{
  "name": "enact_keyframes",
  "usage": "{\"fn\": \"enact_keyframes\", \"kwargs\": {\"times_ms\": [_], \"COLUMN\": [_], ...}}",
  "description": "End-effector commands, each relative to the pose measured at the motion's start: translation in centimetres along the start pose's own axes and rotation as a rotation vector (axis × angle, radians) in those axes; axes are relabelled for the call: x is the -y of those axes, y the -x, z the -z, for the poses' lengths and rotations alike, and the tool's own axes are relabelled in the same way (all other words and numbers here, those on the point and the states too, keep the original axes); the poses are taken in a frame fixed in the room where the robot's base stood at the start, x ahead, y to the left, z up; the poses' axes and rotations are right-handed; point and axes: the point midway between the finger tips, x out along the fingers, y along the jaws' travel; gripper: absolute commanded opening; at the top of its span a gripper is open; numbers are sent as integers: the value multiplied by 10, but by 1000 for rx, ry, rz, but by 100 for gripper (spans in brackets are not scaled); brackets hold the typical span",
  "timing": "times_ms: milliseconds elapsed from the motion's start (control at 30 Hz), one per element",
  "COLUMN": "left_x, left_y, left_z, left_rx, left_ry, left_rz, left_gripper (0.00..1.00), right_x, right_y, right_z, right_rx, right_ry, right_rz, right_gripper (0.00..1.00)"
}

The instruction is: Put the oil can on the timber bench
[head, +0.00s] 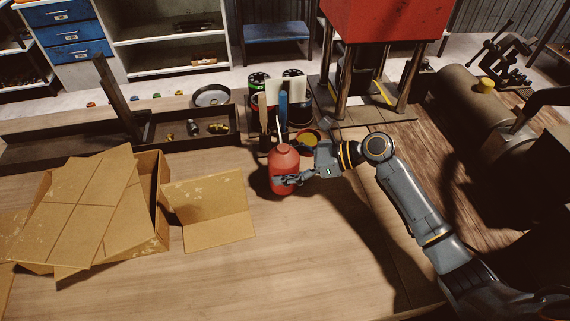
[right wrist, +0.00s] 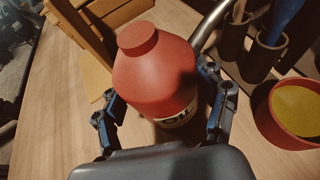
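The red oil can (head: 283,160) is upright over the wooden bench (head: 215,280), beside the dark tool holder. Whether its base touches the bench is hard to tell. My right gripper (head: 285,180) reaches in from the right, with its fingers around the can's lower body. In the right wrist view the can (right wrist: 158,75) shows its cap and part of an OIL label, between the two fingers of the gripper (right wrist: 158,90). The fingertips are close to its sides, but whether they press on it is unclear. My left gripper is not in view.
An open cardboard box (head: 160,205) stands left on the bench. A dark tool holder (head: 262,150) and a red pot with yellow contents (head: 307,141) are close behind the can. A dark tray (head: 165,138) lies behind left. The bench front is clear.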

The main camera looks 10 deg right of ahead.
Motion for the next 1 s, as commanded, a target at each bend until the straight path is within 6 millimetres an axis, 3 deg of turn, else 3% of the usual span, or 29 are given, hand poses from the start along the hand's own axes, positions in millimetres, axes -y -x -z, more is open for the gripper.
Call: {"fn": "enact_keyframes", "kwargs": {"times_ms": [467, 567, 800, 1000], "left_x": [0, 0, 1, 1], "left_y": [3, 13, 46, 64], "left_z": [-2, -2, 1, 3], "left_rx": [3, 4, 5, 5], "left_ry": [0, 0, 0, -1], "left_rz": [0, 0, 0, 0], "left_gripper": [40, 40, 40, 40], "right_x": [0, 0, 0, 0], "right_y": [4, 16, 68, 103], "right_z": [-3, -4, -7, -4], "right_rx": [-1, -4, -4, -3], "right_ry": [0, -2, -3, -2], "right_rz": [0, 1, 1, -1], "right_gripper": [90, 90, 90, 90]}}
